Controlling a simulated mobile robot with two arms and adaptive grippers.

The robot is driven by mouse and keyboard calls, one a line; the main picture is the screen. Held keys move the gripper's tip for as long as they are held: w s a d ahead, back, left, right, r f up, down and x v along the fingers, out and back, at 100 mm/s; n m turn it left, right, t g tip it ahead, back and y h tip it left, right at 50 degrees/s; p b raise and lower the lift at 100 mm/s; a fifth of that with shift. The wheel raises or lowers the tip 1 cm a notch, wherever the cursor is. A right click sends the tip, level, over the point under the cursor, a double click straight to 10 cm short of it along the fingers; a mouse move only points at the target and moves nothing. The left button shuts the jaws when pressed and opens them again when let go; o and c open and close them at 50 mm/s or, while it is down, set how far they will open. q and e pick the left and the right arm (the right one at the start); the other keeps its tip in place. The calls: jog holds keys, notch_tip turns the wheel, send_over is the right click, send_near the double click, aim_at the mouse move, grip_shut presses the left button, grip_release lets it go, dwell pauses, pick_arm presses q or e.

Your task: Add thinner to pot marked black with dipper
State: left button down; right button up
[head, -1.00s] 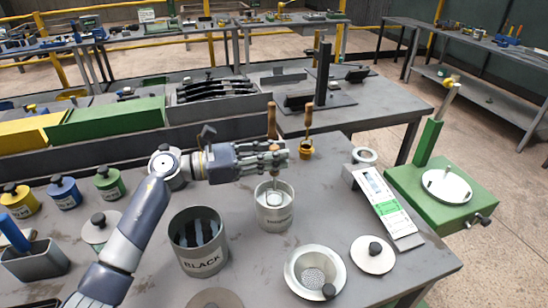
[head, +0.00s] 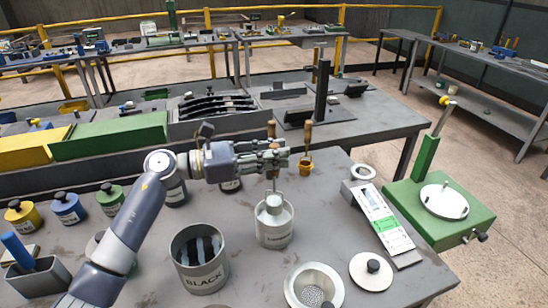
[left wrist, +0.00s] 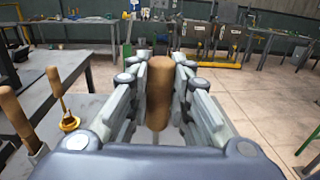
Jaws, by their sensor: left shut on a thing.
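My left gripper (head: 276,158) is shut on the wooden handle of the dipper. The handle (left wrist: 160,92) stands between the fingers in the left wrist view. The dipper's pale metal cup (head: 275,202) hangs below the hand, at the mouth of the grey thinner can (head: 275,230). Whether its lower part is still inside the rim, and what it holds, I cannot tell. The open grey pot marked BLACK (head: 202,276) stands to the left and nearer, with dark and pale patches inside. My right gripper is not in view.
A brass cup (head: 305,168) with a wooden-handled tool stands behind the can. A strainer bowl (head: 300,288), a round lid (head: 371,272) and a white-and-green panel (head: 378,216) lie to the right. Yellow (head: 20,216), blue and green jars stand at left.

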pick_arm(q)
jog(key=shift+r, duration=0.55)
jog(key=shift+f+b, duration=0.15)
jog(key=shift+b, duration=0.35)
jog(key=shift+m+b, duration=0.7)
jog(key=shift+b, duration=0.65)
